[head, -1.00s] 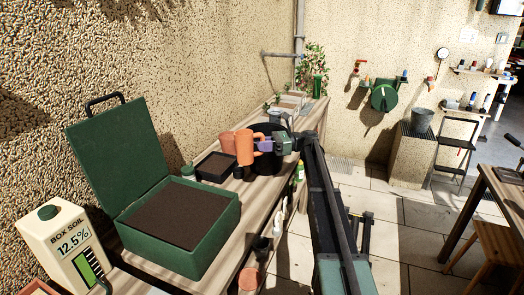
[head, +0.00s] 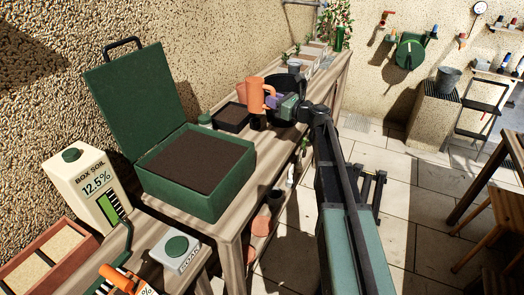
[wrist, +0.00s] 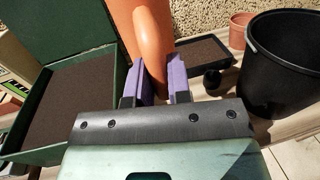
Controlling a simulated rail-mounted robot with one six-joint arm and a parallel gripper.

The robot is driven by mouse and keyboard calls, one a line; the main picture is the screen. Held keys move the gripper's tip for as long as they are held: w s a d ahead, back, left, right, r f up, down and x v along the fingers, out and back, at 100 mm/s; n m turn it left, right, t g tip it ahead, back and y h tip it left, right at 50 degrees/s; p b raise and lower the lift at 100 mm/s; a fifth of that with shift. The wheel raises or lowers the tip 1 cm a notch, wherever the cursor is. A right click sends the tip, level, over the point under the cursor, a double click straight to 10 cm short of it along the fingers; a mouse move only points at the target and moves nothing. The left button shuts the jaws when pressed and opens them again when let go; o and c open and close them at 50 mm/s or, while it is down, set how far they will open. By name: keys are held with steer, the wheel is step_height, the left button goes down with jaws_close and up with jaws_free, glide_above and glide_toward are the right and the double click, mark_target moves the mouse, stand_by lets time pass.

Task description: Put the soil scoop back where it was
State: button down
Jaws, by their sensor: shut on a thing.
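My gripper (head: 276,101) is shut on the handle of the orange soil scoop (head: 257,94), a tall tapered body with a handle on one side. In the wrist view the purple fingers (wrist: 162,82) close on the orange handle, and the scoop (wrist: 143,25) stands up between them. It is in front of the small black soil tray (head: 231,116) and beside the black bucket (head: 290,83). The frames do not clearly show whether its base touches the bench. An open green box (head: 198,195) full of dark soil stands nearer, at the left.
The green box's raised lid (head: 135,100) stands tall near the wall. Plants and pots line the bench's far end.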

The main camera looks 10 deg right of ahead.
step_height(320, 180, down, 20)
steer(key=b, duration=1.8)
steer(key=shift+b, duration=0.3)
steer(key=shift+r+p, duration=0.3)
steer(key=shift+r, duration=0.05)
steer(key=shift+f, duration=0.2)
steer(key=c, duration=1.1)
jaws_free()
steer(key=shift+o, duration=0.2)
steer(key=shift+r, duration=0.35)
steer(key=v, duration=1.2)
steer(key=shift+f, duration=0.15)
